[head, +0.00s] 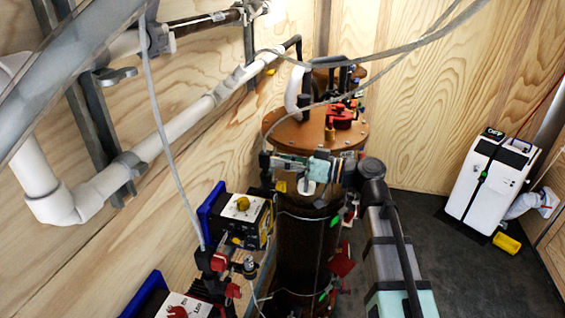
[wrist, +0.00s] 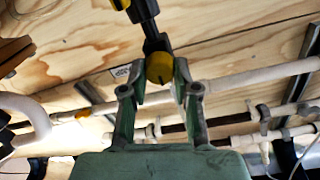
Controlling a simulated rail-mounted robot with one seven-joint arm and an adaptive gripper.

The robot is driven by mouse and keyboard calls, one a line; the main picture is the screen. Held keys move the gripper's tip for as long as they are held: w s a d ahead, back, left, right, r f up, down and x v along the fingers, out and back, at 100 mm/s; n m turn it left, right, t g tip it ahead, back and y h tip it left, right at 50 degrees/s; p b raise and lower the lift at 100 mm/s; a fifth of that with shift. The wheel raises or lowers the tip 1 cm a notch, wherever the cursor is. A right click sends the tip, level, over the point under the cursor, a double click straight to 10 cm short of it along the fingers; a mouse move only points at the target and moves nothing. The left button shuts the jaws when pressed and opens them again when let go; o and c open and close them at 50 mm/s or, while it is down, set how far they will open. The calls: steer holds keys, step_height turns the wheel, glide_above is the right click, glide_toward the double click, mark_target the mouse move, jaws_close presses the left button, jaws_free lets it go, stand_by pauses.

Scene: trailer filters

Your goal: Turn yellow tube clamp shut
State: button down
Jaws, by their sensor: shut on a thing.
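The yellow tube clamp (wrist: 159,68) shows in the wrist view as a round yellow end on a black stem, with a black body (wrist: 143,10) above it. My gripper (wrist: 160,82) has its two green-grey fingers closed around the yellow end, one on each side. In the head view my gripper (head: 292,163) is at the front of the brown cylinder, just below its lid. The clamp cannot be made out clearly there, and I cannot tell how far it is turned.
The brown cylinder's lid (head: 290,132) carries a red fitting (head: 341,118) and pipes. Loose grey hoses cross above. A black-and-yellow box (head: 243,215) stands to the left. A white unit (head: 492,183) stands at right on open dark floor (head: 440,235).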

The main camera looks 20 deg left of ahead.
steer(key=m+b, duration=0.1)
steer(key=m, duration=0.2)
steer(key=shift+w+m+b, duration=0.1)
steer(key=shift+m+b, duration=0.2)
steer(key=m, duration=0.4)
steer(key=shift+m, duration=0.3)
steer(key=m+p, duration=0.1)
steer(key=m, duration=0.3)
steer(key=shift+w+g, duration=0.1)
steer(key=shift+g, duration=0.2)
steer(key=shift+m+p, duration=1.25)
steer(key=shift+m, duration=0.95)
steer(key=shift+f, duration=0.1)
steer(key=c, duration=0.9)
jaws_free()
steer(key=shift+o, duration=0.2)
steer(key=shift+h, duration=0.3)
